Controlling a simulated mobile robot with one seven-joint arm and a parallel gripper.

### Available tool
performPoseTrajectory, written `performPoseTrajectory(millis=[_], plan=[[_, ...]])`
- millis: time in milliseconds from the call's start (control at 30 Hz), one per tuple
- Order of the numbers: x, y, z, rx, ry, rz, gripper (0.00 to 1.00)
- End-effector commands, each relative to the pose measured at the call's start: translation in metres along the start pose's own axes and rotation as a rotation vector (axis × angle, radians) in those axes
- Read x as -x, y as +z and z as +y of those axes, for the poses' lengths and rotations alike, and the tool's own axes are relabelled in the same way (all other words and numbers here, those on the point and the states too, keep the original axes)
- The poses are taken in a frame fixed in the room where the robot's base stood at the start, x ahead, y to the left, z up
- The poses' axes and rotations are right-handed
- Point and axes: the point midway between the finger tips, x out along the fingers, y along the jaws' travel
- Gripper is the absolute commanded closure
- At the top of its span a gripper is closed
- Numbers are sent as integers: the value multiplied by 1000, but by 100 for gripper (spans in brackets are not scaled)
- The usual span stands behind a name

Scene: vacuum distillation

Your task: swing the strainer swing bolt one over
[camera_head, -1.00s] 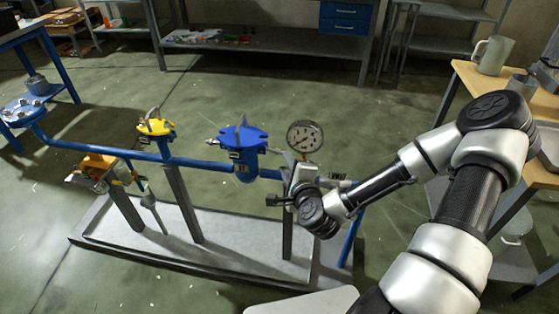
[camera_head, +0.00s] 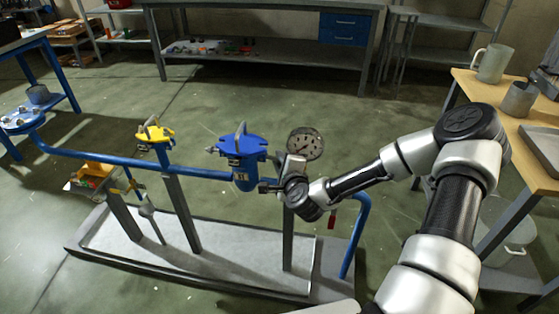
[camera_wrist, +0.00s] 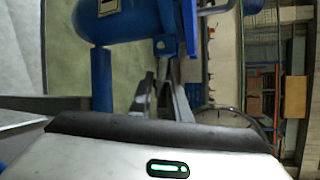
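The strainer (camera_head: 243,170) is a blue upright pot on the blue pipe, with a lobed blue lid (camera_head: 240,146) and a loop handle on top. Its swing bolts are too small to tell apart clearly in the head view. My gripper (camera_head: 265,187) is just right of the strainer body, below the lid's edge. In the wrist view the blue strainer (camera_wrist: 120,22) fills the upper left, and my dark fingers (camera_wrist: 163,85) point up toward it. The fingers look close together, and I cannot tell whether anything is between them.
A pressure gauge (camera_head: 305,143) stands right behind my wrist. A yellow-topped valve (camera_head: 155,132) is on the pipe to the left. The skid base (camera_head: 190,240) lies below. A wooden table (camera_head: 505,97) with mugs is at right. Open floor lies behind the pipe.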

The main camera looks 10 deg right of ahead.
Motion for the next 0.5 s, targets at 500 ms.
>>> performPoseTrajectory(millis=[500], plan=[[4,4,-11,97,34,40,100]])
